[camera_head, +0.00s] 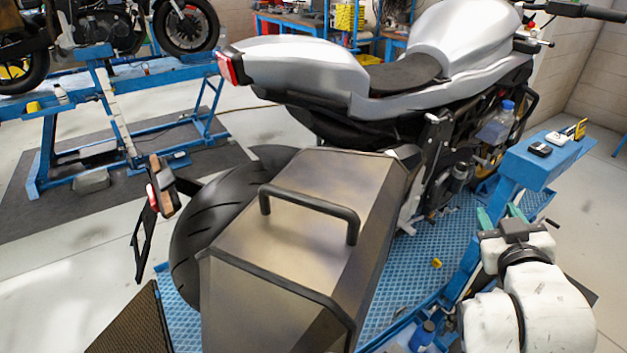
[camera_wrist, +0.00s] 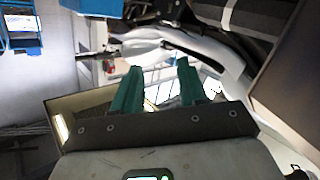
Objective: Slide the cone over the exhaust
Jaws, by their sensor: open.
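The cone (camera_head: 290,235) appears to be the large tapered grey metal housing with black edging. It lies beside the motorcycle's rear tyre, and a black bar handle (camera_head: 310,200) arches over its top. I cannot make out the exhaust; the housing hides the area behind it. My gripper (camera_head: 501,214) is at the lower right, to the right of the housing and well apart from its handle. Its green fingers are spread with nothing between them. They also show in the wrist view (camera_wrist: 157,70).
The silver motorcycle (camera_head: 300,68) stands on a blue lift (camera_head: 450,235). A blue side ledge (camera_head: 530,168) by my gripper carries small devices (camera_head: 540,149). A clear bottle (camera_head: 495,128) stands near the bike. A blue bottle (camera_head: 423,337) is low at front.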

